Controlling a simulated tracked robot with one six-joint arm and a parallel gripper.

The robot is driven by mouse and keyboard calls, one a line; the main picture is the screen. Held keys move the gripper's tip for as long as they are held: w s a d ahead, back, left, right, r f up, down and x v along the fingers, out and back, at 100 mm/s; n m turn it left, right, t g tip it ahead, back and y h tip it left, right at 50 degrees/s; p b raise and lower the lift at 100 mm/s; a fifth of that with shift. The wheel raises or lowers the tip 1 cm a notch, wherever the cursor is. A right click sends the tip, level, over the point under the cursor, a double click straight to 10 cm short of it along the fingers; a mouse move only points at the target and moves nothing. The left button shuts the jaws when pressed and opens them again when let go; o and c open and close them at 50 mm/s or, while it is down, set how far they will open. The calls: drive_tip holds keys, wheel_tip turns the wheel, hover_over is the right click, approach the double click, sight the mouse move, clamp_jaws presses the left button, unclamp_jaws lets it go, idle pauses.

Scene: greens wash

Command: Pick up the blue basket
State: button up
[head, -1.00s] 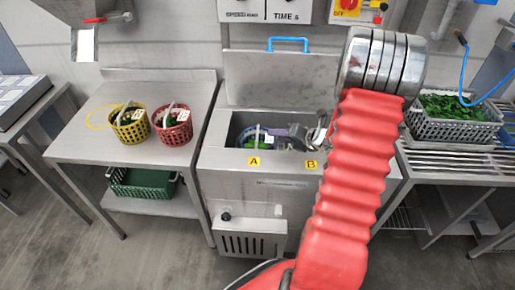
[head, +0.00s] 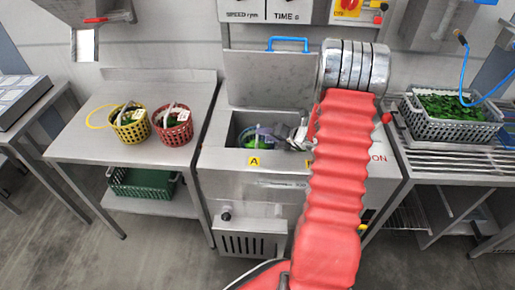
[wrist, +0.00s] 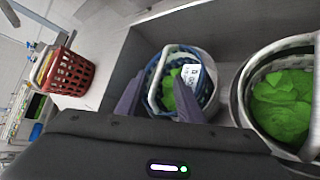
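The blue basket (wrist: 211,92) stands in the wash tank with green leaves, a white tag and a pale arched handle. In the head view the blue basket (head: 249,136) shows in the left part of the tank, partly hidden by the tank's front wall. My gripper (wrist: 158,82) is open, its two dark fingers spread at the near side of the basket and overlapping its rim and handle in the wrist view. I cannot tell whether they touch it. In the head view my gripper (head: 293,136) is low over the tank, right of the basket.
A grey-white basket (wrist: 240,105) with leaves stands close right of the blue one in the tank. The red basket (head: 172,128) and yellow basket (head: 131,128) stand on the left table (head: 85,145). A grey crate (head: 450,128) of greens is at right. The tank walls (head: 228,160) enclose the baskets.

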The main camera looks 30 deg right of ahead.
drive_tip(key=x, duration=0.3)
drive_tip(key=shift+w+f, duration=0.15)
drive_tip(key=shift+w, duration=0.05)
drive_tip(key=shift+c, duration=0.7)
clamp_jaws()
idle(0.9)
